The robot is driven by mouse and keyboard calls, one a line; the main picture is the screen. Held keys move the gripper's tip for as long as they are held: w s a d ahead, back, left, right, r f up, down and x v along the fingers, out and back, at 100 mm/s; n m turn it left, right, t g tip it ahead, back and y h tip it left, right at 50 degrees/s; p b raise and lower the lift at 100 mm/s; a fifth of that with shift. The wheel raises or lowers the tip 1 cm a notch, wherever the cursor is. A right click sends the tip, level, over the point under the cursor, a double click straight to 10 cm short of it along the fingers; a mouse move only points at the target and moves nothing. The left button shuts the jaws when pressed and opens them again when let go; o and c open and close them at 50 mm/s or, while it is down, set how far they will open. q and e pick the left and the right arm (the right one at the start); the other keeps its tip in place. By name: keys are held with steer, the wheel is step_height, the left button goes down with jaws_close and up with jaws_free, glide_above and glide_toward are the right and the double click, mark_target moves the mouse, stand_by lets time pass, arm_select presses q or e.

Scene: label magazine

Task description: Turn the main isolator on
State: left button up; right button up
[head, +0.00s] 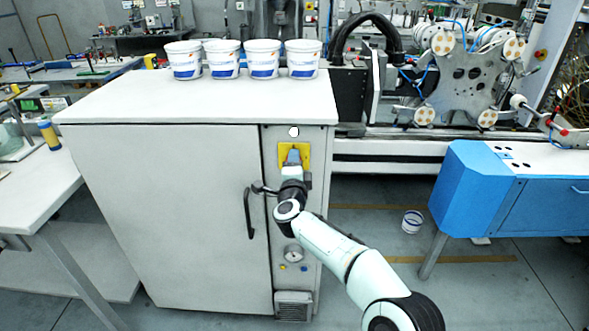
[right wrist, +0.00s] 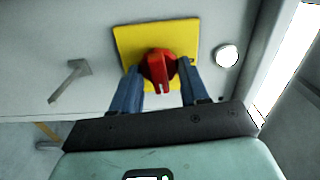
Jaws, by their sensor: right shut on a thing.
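The main isolator is a red rotary knob (right wrist: 160,68) on a square yellow plate (right wrist: 185,36). The yellow plate (head: 306,153) also shows in the head view, high on the narrow right panel of the grey cabinet (head: 170,190). My right gripper (right wrist: 159,73) has its two blue fingers on either side of the knob and is shut on it. A small white mark on the knob points to the lower edge of the wrist view. In the head view my right gripper (head: 293,157) covers the knob. My left gripper is not in view.
A white round lamp (head: 293,132) sits above the plate. A black door handle (head: 248,213) is left of my wrist. Below are a round dial (head: 293,253) and a vent (head: 293,305). White tubs (head: 262,58) stand on the cabinet top. A blue unit (head: 500,195) stands right.

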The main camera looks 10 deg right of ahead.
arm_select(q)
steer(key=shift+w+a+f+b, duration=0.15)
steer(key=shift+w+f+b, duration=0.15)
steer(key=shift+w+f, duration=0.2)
arm_select(e)
steer(key=shift+m, duration=0.6)
steer(key=o, duration=1)
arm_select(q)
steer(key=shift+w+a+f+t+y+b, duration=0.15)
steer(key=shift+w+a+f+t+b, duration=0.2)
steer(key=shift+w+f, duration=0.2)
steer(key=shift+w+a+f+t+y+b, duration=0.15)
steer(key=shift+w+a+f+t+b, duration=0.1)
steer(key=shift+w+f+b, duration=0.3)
arm_select(e)
steer(key=shift+v, duration=6.7)
